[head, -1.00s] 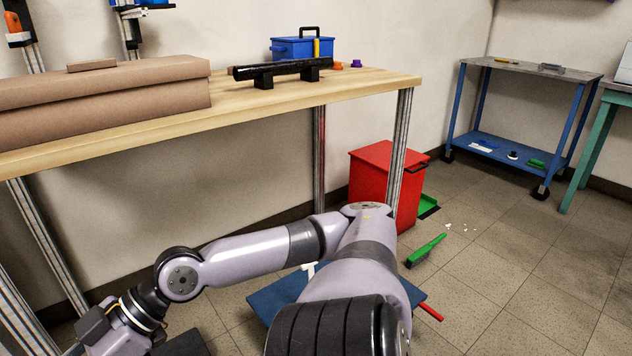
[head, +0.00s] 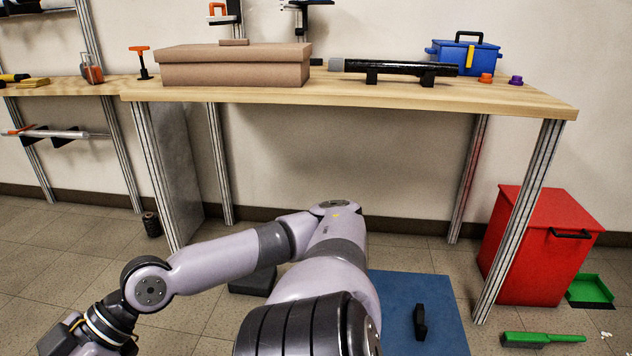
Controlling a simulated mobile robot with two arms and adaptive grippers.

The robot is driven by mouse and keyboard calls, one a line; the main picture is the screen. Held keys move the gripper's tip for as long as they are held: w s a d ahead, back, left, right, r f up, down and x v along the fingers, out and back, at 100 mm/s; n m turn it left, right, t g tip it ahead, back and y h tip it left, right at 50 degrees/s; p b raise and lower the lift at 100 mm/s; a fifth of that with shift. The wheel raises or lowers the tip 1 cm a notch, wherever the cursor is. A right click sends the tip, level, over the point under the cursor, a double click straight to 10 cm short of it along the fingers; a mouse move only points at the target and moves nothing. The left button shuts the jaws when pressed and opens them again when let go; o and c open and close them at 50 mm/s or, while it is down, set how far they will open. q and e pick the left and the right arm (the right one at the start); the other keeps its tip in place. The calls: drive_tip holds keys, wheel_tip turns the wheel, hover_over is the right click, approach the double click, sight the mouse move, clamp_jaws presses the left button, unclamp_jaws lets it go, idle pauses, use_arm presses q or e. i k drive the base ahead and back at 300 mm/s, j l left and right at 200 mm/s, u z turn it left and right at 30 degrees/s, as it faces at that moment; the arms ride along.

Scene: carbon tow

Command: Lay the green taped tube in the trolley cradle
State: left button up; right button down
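A black tube (head: 405,67) with a grey left end lies across two black supports on the wooden bench. No green tape can be made out on it. A paler, thin tube (head: 62,133) with a reddish left end rests on dark brackets low at the far left; no green tape shows there either. The trolley and its cradle are out of view. One arm of mine, taken as the left, bends across the lower middle. Its gripper end (head: 72,338) is at the lower left, cut by the frame, far from both tubes; its fingers are unclear. My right gripper is not in view.
A brown box (head: 235,67) and a blue toolbox (head: 465,55) stand on the bench (head: 500,97). A red bin (head: 535,250), a green dustpan (head: 590,291) and a green brush (head: 543,339) are at the lower right. A blue mat (head: 400,290) with a black object lies on the floor.

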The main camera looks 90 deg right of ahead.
sight(385, 319)
drive_tip(key=k+u, duration=0.5)
drive_tip(key=u, duration=0.2)
drive_tip(key=k+j+u, duration=0.1)
drive_tip(key=k+u, duration=0.25)
drive_tip(key=k+l+z, duration=0.1)
drive_tip(key=z, duration=0.2)
drive_tip(key=k+l+z, duration=0.15)
drive_tip(key=z, duration=0.15)
drive_tip(key=l+z, duration=0.1)
drive_tip(key=z, duration=0.4)
drive_tip(key=l+z, duration=0.1)
drive_tip(key=z, duration=0.4)
drive_tip(key=k+l+z, duration=0.1)
drive_tip(key=z, duration=0.35)
drive_tip(key=l+z, duration=0.1)
drive_tip(key=z, duration=0.4)
